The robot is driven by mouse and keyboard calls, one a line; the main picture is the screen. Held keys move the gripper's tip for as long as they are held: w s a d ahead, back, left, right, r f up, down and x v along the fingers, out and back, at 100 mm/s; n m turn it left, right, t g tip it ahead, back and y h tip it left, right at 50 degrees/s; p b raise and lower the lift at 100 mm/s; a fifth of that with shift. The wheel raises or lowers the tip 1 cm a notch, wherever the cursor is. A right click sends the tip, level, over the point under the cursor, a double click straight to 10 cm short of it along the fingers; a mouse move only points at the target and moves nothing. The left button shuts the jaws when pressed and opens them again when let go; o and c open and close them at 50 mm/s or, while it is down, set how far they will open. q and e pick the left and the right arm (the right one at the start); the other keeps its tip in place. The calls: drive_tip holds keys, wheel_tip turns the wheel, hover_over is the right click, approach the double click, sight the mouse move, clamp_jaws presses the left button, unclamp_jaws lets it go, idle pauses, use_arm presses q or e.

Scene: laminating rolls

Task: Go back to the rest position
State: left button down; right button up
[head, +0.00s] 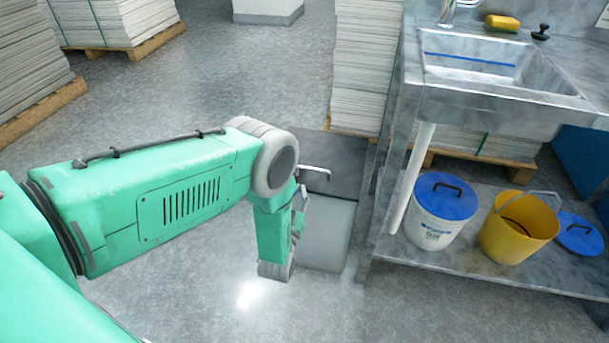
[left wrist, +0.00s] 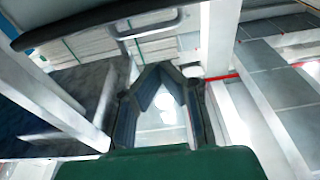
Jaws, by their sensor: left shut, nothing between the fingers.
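My left arm comes in from the left in the head view and bends at a grey joint. Its last links hang down in front of a grey box-like unit (head: 328,235) with a dark top and a metal handle. The fingers are hard to make out there. In the left wrist view my left gripper (left wrist: 158,67) has its two dark fingers meeting at the tips, with nothing between them. It is shut and empty. My right gripper is in neither view.
A metal sink bench (head: 500,103) stands at right. On its lower shelf (head: 450,265) are a white bucket (head: 437,225) with a blue lid, a yellow bucket (head: 516,233) and a loose blue lid (head: 580,234). Stacked sheets (head: 362,65) stand behind. The floor (head: 235,80) is open centre-left.

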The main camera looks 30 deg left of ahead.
use_arm(q)
drive_tip(key=s+d+r+m+g+h+p, duration=0.1)
drive_tip(key=s+g, duration=0.8)
drive_tip(key=s, duration=0.9)
drive_tip(key=s+d+r+m+g+h+p, duration=0.2)
drive_tip(key=s+r+g+h+p, duration=0.2)
drive_tip(key=s, duration=1.3)
drive_tip(key=r+g+p, duration=0.1)
drive_tip(key=g+p, duration=0.2)
drive_tip(key=g, duration=0.2)
drive_tip(key=shift+s+d+r+m+g, duration=0.2)
drive_tip(key=shift+s+m+g, duration=0.1)
drive_tip(key=shift+s+g, duration=0.1)
